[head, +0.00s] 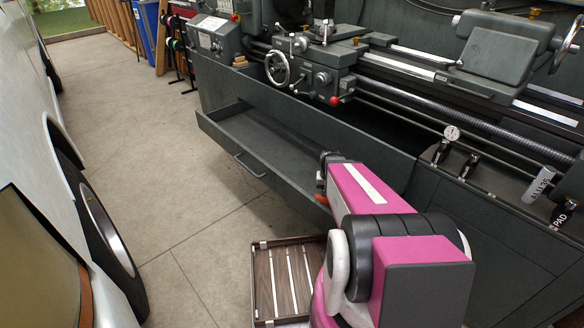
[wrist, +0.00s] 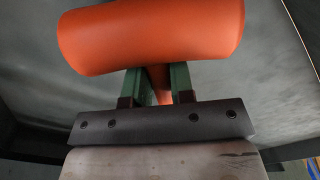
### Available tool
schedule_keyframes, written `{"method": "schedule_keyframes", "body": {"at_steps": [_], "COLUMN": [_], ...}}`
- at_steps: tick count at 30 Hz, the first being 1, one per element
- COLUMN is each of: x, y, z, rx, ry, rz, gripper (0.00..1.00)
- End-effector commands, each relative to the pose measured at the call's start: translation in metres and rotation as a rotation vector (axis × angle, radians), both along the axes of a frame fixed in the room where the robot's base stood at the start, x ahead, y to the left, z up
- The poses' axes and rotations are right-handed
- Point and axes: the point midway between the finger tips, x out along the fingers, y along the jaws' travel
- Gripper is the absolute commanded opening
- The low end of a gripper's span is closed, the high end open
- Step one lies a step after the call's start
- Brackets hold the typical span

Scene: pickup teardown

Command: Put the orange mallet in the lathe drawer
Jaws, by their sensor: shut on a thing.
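The orange mallet's head (wrist: 150,38) fills the upper part of the wrist view. My gripper (wrist: 160,88) is shut on the mallet's handle, just below the head, between its two green fingers. In the head view my arm reaches over the right end of the open lathe drawer (head: 225,139). Grey surfaces surround the mallet in the wrist view.
The lathe (head: 330,65) stands above and behind the drawer, with handwheels and levers jutting out. A white vehicle with a wheel (head: 105,225) stands at the left. The floor between is clear.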

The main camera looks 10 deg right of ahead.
Motion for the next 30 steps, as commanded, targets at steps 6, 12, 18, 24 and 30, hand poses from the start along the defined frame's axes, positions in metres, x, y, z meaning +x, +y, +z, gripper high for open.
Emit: {"method": "schedule_keyframes", "body": {"at_steps": [6,12,18,24,30], "x": [0.038,0.072,0.106,0.134,0.144], "y": [0.022,0.045,0.068,0.087,0.096], "z": [-0.001,-0.001,-0.001,0.000,0.001], "rx": [0.000,0.000,0.000,0.000,0.000], "ry": [-0.003,-0.002,-0.001,-0.002,-0.001], "rz": [0.002,0.001,0.002,0.001,0.001], "gripper": [0.00,0.00,0.00,0.00,0.00]}}
